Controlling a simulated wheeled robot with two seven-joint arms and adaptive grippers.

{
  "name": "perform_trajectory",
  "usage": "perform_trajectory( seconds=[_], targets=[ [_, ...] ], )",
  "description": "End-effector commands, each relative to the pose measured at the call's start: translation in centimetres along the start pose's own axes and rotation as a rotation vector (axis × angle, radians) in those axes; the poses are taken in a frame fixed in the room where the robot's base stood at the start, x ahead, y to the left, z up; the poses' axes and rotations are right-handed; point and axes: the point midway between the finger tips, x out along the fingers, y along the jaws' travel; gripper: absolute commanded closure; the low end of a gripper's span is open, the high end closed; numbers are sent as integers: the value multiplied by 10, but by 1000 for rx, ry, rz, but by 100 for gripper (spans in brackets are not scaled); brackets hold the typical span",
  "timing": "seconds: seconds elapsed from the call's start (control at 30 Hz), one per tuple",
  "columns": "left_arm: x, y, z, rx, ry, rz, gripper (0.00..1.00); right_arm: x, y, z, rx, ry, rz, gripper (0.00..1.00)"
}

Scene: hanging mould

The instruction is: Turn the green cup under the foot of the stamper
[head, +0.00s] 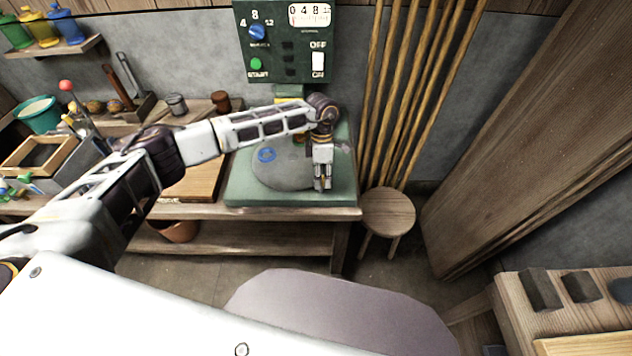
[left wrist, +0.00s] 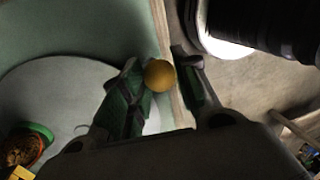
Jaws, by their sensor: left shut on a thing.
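A round grey turntable (head: 285,174) lies on the green base of the stamper (head: 245,190). The turntable also shows in the left wrist view (left wrist: 70,82). A cup with a green rim (left wrist: 42,131), a red edge and brown contents stands on it at the lower left there. A yellow piece (left wrist: 20,173) shows beside it, perhaps part of the stamper. My left gripper (head: 323,187) is at the turntable's right front edge, fingers down, shut on a yellow ball knob (left wrist: 159,75). A blue ring (head: 266,155) lies on the turntable's left. My arm hides much of the stamper's foot.
The stamper's dark green control panel (head: 285,40) is on the wall behind. A round wooden stool (head: 388,211) and several upright poles (head: 415,90) stand to the right. A bench with boxes and tools (head: 60,160) is at left. A large wooden panel (head: 520,130) stands further right.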

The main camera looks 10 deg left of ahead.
Motion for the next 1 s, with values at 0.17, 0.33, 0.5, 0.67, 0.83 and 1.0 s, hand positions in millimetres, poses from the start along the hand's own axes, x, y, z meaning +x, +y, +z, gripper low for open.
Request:
perform_trajectory(
  seconds=[0.17, 0.33, 0.5, 0.67, 0.83, 1.0],
  targets=[
    [0, 10, 12, -87, -17, 3, 100, 11, 1, 2, -1, 0, 2, 60],
    [-2, 18, 24, -166, -33, 2, 100, 19, 6, 5, -1, -2, 8, 60],
    [-4, 26, 33, -230, -45, 2, 100, 21, 8, -15, 1, 14, 11, 60],
    [-5, 31, 38, -272, -52, 2, 100, 23, 2, -25, 4, 21, 5, 60],
    [-6, 35, 41, -296, -57, 2, 100, 23, 0, -32, 5, 28, 2, 60],
    [-7, 36, 42, -303, -59, 3, 100, 23, -2, -32, 6, 27, 1, 60]
  ],
)
